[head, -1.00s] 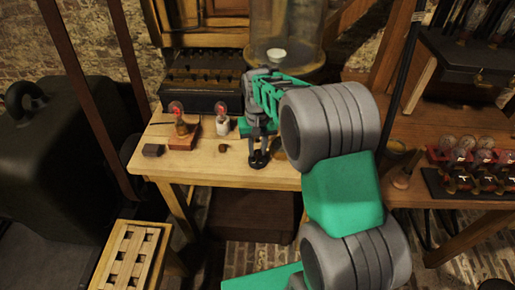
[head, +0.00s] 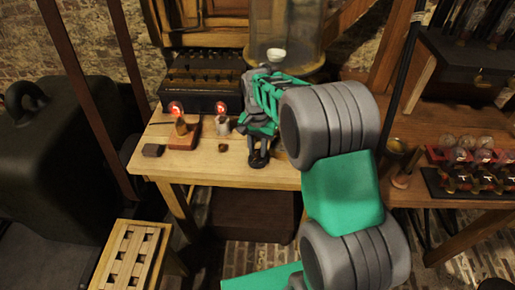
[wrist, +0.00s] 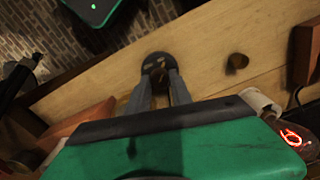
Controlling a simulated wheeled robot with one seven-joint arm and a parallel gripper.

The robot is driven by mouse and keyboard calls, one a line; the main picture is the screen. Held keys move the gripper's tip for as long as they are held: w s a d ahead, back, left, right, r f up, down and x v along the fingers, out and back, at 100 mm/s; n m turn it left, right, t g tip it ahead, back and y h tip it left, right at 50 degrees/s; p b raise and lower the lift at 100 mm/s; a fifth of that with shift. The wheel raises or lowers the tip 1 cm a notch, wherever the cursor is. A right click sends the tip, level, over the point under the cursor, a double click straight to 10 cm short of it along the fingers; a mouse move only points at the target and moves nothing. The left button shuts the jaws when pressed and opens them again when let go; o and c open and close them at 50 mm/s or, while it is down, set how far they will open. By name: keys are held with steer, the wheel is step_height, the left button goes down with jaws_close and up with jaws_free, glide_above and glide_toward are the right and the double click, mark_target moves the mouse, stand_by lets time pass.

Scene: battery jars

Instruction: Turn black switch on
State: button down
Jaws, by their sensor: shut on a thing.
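The black switch (head: 258,162) is a small round black piece on the wooden table, near its front edge. It also shows in the wrist view (wrist: 157,59), at the tips of my grey fingers. My gripper (head: 257,150) points down from above, and its fingers (wrist: 160,76) are close together on the switch's upper part. The fingers hide much of the switch, so its lever position is unclear. Two small bulbs stand to the left, one (head: 175,108) above a wooden base and one (head: 221,107) above a pale holder. Both glow red.
A small brown knob (head: 223,148) and a dark block (head: 153,150) lie on the wooden table (head: 200,165) left of the switch. A dark box with a row of terminals (head: 205,88) and a glass jar (head: 283,32) stand behind. The table front is mostly clear.

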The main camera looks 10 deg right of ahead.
mark_target(258, 151)
steer(key=c, duration=1.1)
jaws_free()
steer(key=shift+c, duration=0.2)
step_height(258, 151, up, 8)
steer(key=shift+f, duration=0.1)
